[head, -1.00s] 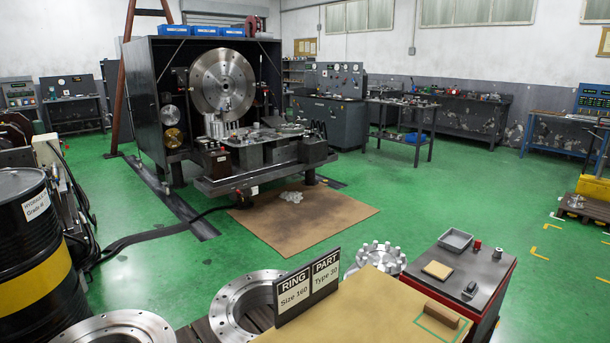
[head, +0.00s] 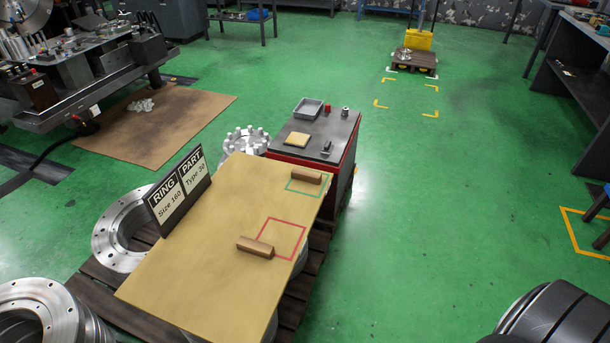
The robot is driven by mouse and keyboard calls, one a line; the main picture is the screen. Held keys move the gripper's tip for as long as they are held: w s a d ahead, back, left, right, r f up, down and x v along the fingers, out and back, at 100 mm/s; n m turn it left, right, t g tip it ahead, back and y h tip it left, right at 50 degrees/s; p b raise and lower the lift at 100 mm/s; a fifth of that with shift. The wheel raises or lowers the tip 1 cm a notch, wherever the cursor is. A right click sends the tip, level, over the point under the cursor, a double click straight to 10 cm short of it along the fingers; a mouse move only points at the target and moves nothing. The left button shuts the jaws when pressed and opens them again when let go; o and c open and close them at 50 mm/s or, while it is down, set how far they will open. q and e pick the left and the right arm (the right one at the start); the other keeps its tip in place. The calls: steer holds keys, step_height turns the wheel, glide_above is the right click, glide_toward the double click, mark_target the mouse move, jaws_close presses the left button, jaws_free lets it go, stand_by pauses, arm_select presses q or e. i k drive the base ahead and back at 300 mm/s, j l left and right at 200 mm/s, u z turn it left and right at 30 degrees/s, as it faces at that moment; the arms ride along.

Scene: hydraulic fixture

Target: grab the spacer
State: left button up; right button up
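No part is labelled as a spacer, so I cannot tell for certain which thing it is. Two small brown blocks lie on a tan board in the head view. One block (head: 306,177) lies at the upper edge of a green outlined square. The other block (head: 255,247) lies at the left edge of a red outlined square. Neither of my grippers is in view.
A red and dark cabinet (head: 346,153) stands beyond the board, with a grey tray (head: 308,108) on top. Metal rings (head: 108,243) lie left of the board on a dark pallet. A dark rounded object (head: 560,312) fills the lower right corner.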

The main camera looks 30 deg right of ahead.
mark_target(299, 173)
steer(key=i+l+u, duration=0.15)
steer(key=l+u, duration=0.7)
steer(key=u, duration=0.15)
